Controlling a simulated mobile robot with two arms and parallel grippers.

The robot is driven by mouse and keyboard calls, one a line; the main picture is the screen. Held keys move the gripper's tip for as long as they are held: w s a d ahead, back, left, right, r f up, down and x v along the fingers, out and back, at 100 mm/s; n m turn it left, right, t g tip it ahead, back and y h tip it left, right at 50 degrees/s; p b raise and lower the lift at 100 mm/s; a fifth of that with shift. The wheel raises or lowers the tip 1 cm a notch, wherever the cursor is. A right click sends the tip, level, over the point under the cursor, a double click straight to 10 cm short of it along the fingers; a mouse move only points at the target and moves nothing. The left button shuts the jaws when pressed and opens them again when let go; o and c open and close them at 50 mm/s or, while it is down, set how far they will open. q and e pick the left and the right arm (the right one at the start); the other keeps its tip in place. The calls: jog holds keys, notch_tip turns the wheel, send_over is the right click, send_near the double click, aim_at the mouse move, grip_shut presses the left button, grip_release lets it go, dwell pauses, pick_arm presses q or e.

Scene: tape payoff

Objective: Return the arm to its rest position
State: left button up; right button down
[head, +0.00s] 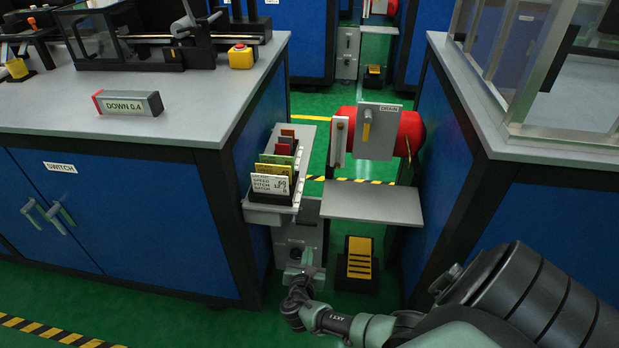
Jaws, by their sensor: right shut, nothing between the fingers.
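My right arm (480,310) comes in from the lower right corner. It reaches toward the middle bottom of the head view. My right gripper (302,272) is shut and empty, in front of the grey floor unit (312,236) between the two blue benches. It is low, below the card rack, and I cannot tell whether it touches the unit. My left gripper is not in view.
A card rack (249,214) juts from the left bench (110,220). A grey shelf (372,203) sits below a red tank (409,132) marked DRAIN. A black and yellow pedal (359,265) is on the floor. The right bench (540,210) stands close to my arm. Green floor is open at lower left.

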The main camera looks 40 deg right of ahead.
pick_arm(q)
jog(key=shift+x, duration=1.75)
pick_arm(e)
jog(key=shift+v, duration=1.65)
jog(key=shift+a, duration=0.1)
